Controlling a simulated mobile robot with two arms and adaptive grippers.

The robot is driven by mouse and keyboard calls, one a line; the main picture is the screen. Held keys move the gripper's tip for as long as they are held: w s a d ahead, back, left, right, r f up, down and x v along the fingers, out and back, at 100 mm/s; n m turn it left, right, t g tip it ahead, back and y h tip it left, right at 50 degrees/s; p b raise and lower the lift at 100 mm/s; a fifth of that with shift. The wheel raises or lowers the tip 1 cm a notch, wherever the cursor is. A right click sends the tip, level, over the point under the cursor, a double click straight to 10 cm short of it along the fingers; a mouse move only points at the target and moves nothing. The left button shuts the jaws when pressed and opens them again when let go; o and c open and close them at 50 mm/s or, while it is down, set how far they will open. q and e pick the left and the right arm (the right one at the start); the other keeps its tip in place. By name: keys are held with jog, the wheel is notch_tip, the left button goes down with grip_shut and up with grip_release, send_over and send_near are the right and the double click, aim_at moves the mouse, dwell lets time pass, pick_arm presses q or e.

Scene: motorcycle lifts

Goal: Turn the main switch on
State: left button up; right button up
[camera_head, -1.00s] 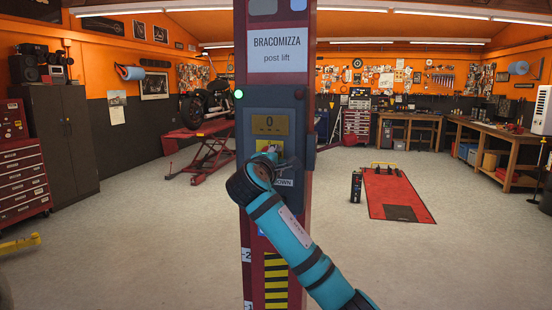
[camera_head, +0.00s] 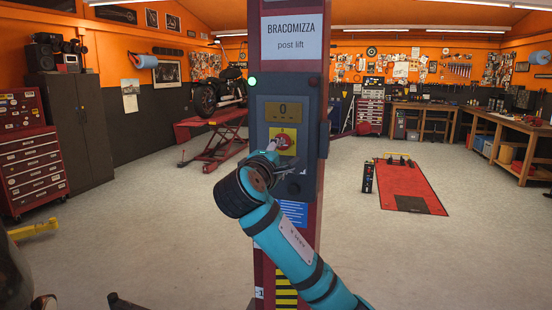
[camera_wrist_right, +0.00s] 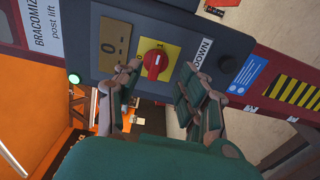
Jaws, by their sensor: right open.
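The main switch is a red rotary knob (camera_head: 283,141) on a yellow plate, below a display reading 0 on the post lift's control box (camera_head: 305,104). My right gripper (camera_head: 272,157) is in front of the box, just below the knob in the head view and partly covering the plate. In the right wrist view the knob (camera_wrist_right: 155,63) shows beyond and between the open fingers (camera_wrist_right: 157,78), with nothing held. I cannot tell whether the fingertips touch the plate. Dark parts at the lower left edge of the head view look like my left gripper (camera_head: 80,300); its opening is unclear.
A green light (camera_head: 252,81) glows at the box's upper left corner. A DOWN label (camera_wrist_right: 201,52) sits beside the knob in the wrist view. The red post (camera_head: 310,215) stands close ahead. A red floor lift (camera_head: 403,188) lies to the right; open floor surrounds the post.

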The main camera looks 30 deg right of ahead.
jog(key=shift+v, duration=1.15)
